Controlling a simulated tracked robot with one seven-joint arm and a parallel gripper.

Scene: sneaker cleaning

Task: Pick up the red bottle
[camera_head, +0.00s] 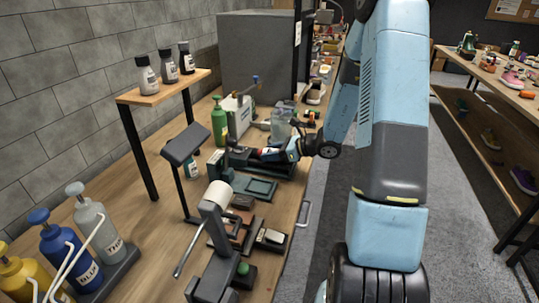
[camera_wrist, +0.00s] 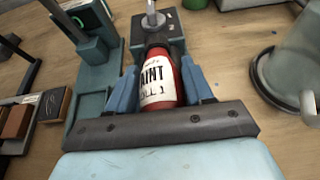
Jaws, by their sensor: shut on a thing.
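The red bottle (camera_wrist: 158,66) with a white label and a dark cap lies between the two blue fingers of my gripper (camera_wrist: 161,88) in the wrist view. The fingers are shut on its sides. Its cap end points toward a grey metal fixture (camera_wrist: 155,30), and I cannot tell whether they touch. In the head view my gripper (camera_head: 290,152) is low over the workbench, and a bit of the red bottle (camera_head: 268,152) shows at its tip. Much of the bottle is hidden there by the fingers.
A green bottle (camera_head: 219,124) and a clear container (camera_head: 281,124) stand near my gripper on the wooden bench (camera_head: 160,215). Several pump bottles stand at the lower left. A grey stand (camera_head: 186,145) rises left of my gripper.

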